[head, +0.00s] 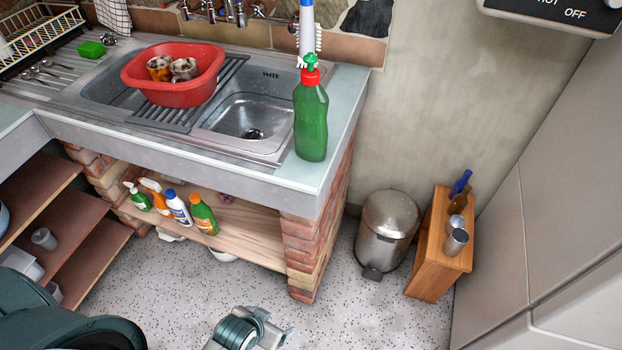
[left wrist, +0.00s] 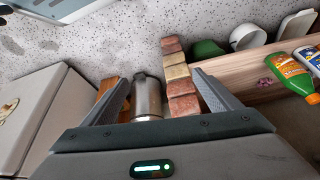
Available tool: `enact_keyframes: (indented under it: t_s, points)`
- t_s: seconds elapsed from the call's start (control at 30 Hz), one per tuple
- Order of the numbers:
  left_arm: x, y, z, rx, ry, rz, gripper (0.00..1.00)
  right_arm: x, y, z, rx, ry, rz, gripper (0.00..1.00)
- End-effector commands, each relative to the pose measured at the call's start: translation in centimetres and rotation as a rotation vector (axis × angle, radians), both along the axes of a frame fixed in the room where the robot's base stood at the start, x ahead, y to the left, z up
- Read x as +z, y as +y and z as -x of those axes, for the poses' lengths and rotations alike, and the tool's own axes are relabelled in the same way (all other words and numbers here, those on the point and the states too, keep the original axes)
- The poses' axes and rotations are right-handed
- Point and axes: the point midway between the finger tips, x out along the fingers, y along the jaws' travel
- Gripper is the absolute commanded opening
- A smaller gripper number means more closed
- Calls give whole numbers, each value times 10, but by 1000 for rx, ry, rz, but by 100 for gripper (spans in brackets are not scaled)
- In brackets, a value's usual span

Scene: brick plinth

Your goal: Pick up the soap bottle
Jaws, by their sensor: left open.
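A tall green bottle (head: 311,118) with a red collar and green top stands upright on the counter's right end, beside the sink. I cannot tell which one is the soap bottle. My left gripper (head: 273,326) is low over the floor at the bottom of the head view, apart from both. In the left wrist view its fingers (left wrist: 160,77) are spread, with nothing held between them. My right gripper is not in view.
A brick pillar (head: 305,258) holds up the counter's right end. A metal bin (head: 387,231) and a wooden stand (head: 433,259) with bottles are to its right. A red basin (head: 172,97) with mugs sits over the sink. The speckled floor in front is mostly clear.

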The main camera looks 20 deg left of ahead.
Motion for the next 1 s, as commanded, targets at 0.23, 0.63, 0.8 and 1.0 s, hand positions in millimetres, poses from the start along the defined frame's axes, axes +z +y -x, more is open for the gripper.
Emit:
enact_keyframes:
  t_s: [0.23,0.63,0.8,1.0]
  points:
    - [108,13,-20,29,-76,-14,83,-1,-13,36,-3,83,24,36]
    - [321,19,-146,89,-700,65,83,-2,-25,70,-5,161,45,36]
    - [400,9,-180,67,-972,137,83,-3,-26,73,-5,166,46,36]
    - [441,3,-190,44,-1109,180,83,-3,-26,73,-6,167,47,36]
